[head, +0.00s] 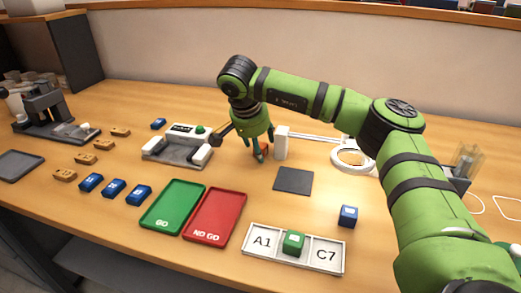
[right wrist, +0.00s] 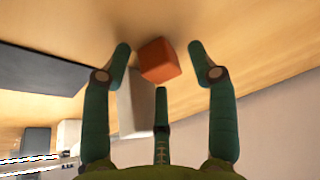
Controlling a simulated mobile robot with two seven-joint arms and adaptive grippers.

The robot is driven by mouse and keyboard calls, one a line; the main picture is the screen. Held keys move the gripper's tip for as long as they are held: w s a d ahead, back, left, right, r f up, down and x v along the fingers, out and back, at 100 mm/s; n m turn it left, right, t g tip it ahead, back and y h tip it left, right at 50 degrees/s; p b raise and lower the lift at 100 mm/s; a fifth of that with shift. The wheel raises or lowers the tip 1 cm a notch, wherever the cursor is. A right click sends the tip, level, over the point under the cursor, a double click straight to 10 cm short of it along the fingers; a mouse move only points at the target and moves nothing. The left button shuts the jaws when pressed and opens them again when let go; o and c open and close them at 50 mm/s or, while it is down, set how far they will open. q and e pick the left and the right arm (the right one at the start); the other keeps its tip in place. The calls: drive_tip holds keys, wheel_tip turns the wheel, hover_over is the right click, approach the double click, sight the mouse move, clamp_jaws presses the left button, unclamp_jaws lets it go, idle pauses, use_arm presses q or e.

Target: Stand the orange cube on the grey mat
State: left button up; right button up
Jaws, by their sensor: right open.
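The orange cube (right wrist: 159,60) lies on the wooden table between the spread fingers of my right gripper (right wrist: 160,48), with clear gaps on both sides. In the head view only a sliver of orange shows beside the fingers of the right gripper (head: 259,155), which points down at the table. The grey mat (head: 293,181) is a bare dark square just right and nearer than the gripper. It also shows at the left in the right wrist view (right wrist: 38,68). My left gripper is not in view.
A white upright block (head: 282,142) stands close to the gripper, with a ring magnifier (head: 352,158) to its right. Left is a grey-white device (head: 178,148). Green (head: 173,205) and red (head: 214,215) trays, a labelled tray (head: 260,243) holding a green cube, and a blue cube (head: 348,216) lie nearer.

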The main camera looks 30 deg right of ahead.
drive_tip(key=c, duration=0.3)
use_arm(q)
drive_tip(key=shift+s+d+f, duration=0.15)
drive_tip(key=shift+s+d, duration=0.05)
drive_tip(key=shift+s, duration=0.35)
use_arm(e)
drive_tip(key=shift+s, duration=0.1)
drive_tip(key=c, duration=0.5)
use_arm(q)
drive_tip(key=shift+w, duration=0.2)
use_arm(e)
drive_tip(key=shift+c, duration=0.2)
